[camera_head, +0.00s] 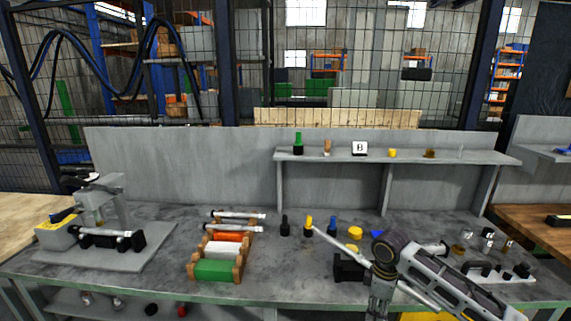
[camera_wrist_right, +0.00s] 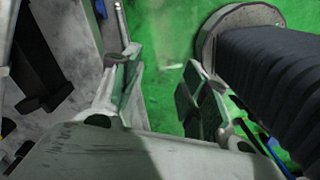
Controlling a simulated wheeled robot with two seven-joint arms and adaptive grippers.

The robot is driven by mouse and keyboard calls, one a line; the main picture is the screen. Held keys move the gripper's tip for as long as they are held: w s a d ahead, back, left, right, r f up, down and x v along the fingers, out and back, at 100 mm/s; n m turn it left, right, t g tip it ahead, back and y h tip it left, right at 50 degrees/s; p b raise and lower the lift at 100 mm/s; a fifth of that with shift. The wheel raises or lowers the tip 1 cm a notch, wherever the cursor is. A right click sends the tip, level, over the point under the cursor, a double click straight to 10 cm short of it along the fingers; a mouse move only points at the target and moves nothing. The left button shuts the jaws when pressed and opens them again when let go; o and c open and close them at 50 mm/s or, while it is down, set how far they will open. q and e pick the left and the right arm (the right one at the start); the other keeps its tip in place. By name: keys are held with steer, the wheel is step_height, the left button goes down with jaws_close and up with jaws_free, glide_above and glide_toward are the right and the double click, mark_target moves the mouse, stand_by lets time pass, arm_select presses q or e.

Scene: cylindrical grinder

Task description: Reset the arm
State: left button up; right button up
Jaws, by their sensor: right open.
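My right arm comes in from the right in the head view, over the front right of the grey workbench (camera_head: 290,285). My right gripper (camera_head: 380,300) hangs down at the lower edge of that view. In the right wrist view the gripper (camera_wrist_right: 165,90) is open, with its two fingers well apart and nothing between them. Bright green surface shows beyond the fingers. My left gripper is not in view.
A rack (camera_head: 244,262) holds rollers in green, white and orange. A grey machine (camera_head: 105,205) with a metal cylinder stands at the left. A black block (camera_head: 348,268) lies left of my right gripper. A shelf (camera_head: 400,158) with small items runs behind.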

steer(key=d+f+m+t, duration=0.25)
steer(key=f+m, duration=0.45)
steer(key=f, duration=2.4)
steer(key=s+d+f+m, duration=0.2)
steer(key=s+f, duration=1.1)
steer(key=f, duration=0.3)
steer(key=s+a+f, duration=0.1)
steer(key=s+f, duration=0.3)
steer(key=s, duration=0.7)
steer(key=s+a+f+m+g, duration=0.1)
steer(key=s+f, duration=0.4)
steer(key=s, duration=0.6)
steer(key=s+a+f, duration=0.2)
steer(key=s+f, duration=0.2)
steer(key=s, duration=0.7)
steer(key=shift+s+f, duration=0.2)
steer(key=shift+s, duration=0.2)
